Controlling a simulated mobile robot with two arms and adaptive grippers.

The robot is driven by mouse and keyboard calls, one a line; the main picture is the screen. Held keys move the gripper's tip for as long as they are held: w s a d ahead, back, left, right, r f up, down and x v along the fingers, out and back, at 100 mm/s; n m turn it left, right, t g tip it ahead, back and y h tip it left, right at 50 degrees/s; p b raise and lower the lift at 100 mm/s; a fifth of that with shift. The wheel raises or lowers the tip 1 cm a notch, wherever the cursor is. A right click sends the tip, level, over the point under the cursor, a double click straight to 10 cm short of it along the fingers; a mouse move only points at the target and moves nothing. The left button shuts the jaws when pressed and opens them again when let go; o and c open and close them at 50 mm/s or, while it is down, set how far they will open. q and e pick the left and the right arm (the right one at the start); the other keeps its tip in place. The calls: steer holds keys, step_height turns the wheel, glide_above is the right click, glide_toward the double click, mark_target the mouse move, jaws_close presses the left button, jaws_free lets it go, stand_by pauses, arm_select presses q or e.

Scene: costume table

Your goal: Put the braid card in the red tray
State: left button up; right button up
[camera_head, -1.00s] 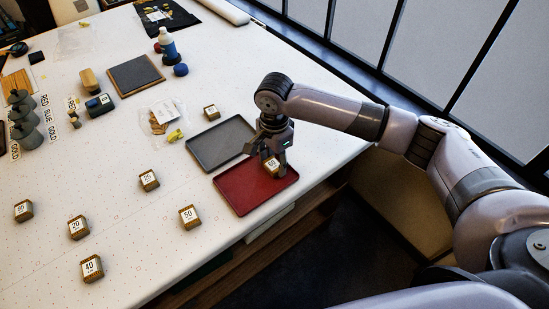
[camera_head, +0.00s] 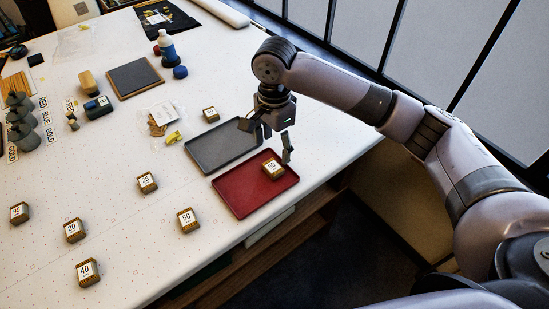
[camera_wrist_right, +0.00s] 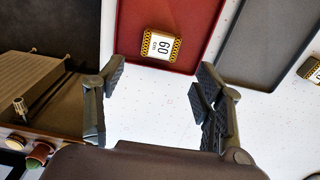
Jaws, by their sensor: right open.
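The braid card in the red tray (camera_head: 232,197) is a small brown-edged block with a white label (camera_head: 273,168) that seems to read 60. It lies flat on the tray's floor near the far right end. It also shows in the right wrist view (camera_wrist_right: 161,46), resting inside the red tray (camera_wrist_right: 195,15) near its edge. My right gripper (camera_head: 269,140) is open and empty, raised above the tray's far end and apart from the card. Its spread fingers show in the right wrist view (camera_wrist_right: 160,80) with nothing between them. My left gripper is in neither view.
A grey tray (camera_head: 221,143) lies beside the red one. Similar cards marked 50 (camera_head: 187,220), 40 (camera_head: 88,272), 20 (camera_head: 75,230) and 25 (camera_head: 147,182) lie on the white table, among others. The table's edge runs close by the red tray.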

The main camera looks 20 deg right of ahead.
step_height(320, 180, up, 5)
steer(key=shift+r, duration=0.1)
